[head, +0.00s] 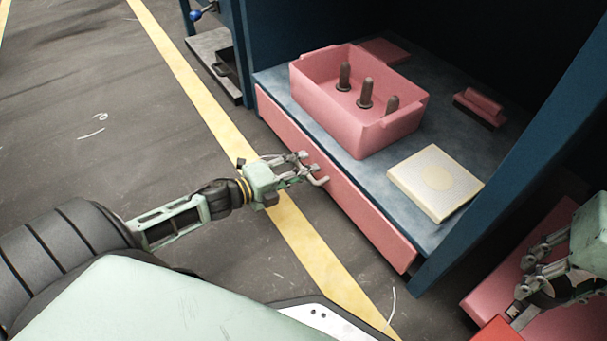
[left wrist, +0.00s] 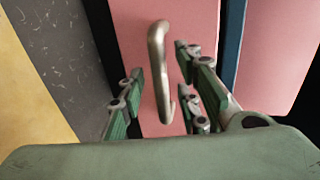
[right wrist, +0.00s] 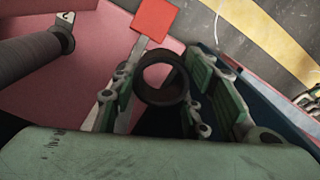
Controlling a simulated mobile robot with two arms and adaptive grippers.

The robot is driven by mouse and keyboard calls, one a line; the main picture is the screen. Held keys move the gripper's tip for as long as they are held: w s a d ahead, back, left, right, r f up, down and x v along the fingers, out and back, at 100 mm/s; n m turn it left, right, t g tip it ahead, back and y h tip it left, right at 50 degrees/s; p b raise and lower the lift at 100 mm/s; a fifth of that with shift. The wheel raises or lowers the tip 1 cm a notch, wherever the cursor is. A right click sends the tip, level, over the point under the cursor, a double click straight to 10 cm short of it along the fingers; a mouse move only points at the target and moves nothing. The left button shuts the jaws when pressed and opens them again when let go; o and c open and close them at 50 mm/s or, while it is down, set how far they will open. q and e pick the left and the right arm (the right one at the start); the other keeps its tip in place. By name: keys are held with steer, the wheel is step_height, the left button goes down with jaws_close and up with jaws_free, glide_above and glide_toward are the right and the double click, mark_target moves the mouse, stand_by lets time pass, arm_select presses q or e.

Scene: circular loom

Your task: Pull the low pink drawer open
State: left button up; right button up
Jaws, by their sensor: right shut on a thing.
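The low pink drawer (head: 345,200) is a long front panel under the blue worktop, and it looks closed. Its metal bar handle (left wrist: 157,70) stands between the fingers of my left gripper (head: 312,168). That gripper is open at the drawer front, with a finger on either side of the handle. It does not visibly clamp the bar. My right gripper (head: 522,276), at the lower right of the head view, is shut on a dark ring-shaped part (right wrist: 163,88), whose round opening shows in the right wrist view.
A blue post (head: 510,165) rises at the right. A red square (right wrist: 155,18) lies near my right gripper. The floor before the drawer is clear.

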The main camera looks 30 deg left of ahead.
arm_select(q)
steer(key=shift+w+d, duration=0.1)
steer(key=shift+w, duration=0.2)
steer(key=shift+c, duration=0.4)
jaws_close()
steer(key=shift+f, duration=0.1)
